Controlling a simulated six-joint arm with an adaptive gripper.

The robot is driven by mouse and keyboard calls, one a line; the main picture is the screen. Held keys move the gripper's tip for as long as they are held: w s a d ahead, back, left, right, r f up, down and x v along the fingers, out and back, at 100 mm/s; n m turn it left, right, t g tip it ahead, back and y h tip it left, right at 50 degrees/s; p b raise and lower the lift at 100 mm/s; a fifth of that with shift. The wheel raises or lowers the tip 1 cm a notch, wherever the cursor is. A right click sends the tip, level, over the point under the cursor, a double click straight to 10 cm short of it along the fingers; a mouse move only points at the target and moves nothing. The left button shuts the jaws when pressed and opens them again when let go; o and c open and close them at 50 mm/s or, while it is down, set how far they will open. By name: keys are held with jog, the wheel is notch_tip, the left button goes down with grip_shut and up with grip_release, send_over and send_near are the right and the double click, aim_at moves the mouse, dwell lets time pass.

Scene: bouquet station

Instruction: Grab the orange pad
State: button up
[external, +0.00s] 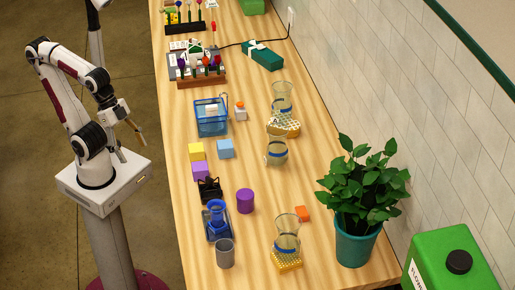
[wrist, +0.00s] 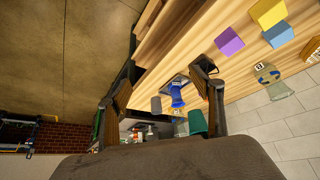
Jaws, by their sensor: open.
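The orange pad (external: 303,214) is a small flat-sided orange piece lying on the wooden table, between a glass vase (external: 287,238) and the potted plant (external: 357,190). I cannot make it out in the wrist view. My gripper (external: 130,128) hangs beside the table's left edge, well away from the pad and up and left of it. The wrist view shows its two fingers (wrist: 162,90) spread apart with nothing between them.
Yellow (external: 196,151), blue (external: 225,149) and lilac (external: 201,171) blocks, a purple cylinder (external: 245,201), a blue vase (external: 216,217) and a grey cup (external: 225,253) stand on the near table. More glass vases stand farther back. A tiled wall (external: 400,80) bounds the right.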

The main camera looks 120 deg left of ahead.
jog(key=w+a+r+n+y, duration=0.1)
jog(key=w+a+r, duration=0.1)
jog(key=w, duration=0.5)
jog(key=w+a+r+n, duration=0.1)
jog(key=w+a+r, duration=0.15)
jog(key=w, duration=0.45)
jog(key=n+y, duration=0.2)
jog(key=n, duration=0.3)
send_over(299, 211)
jog(key=s+d, duration=0.3)
jog(key=s, duration=0.1)
jog(key=shift+g, duration=0.3)
jog(key=f, duration=1.6)
jog(key=shift+w+a+f, duration=0.1)
jog(key=shift+a+f, duration=0.1)
jog(key=shift+f, duration=0.15)
jog(key=shift+f, duration=0.15)
jog(key=shift+x, duration=1.15)
jog(key=shift+w+a, duration=0.1)
jog(key=shift+a+x, duration=0.15)
jog(key=shift+x, duration=1.1)
jog(key=shift+a+x, duration=0.15)
jog(key=shift+x, duration=1.1)
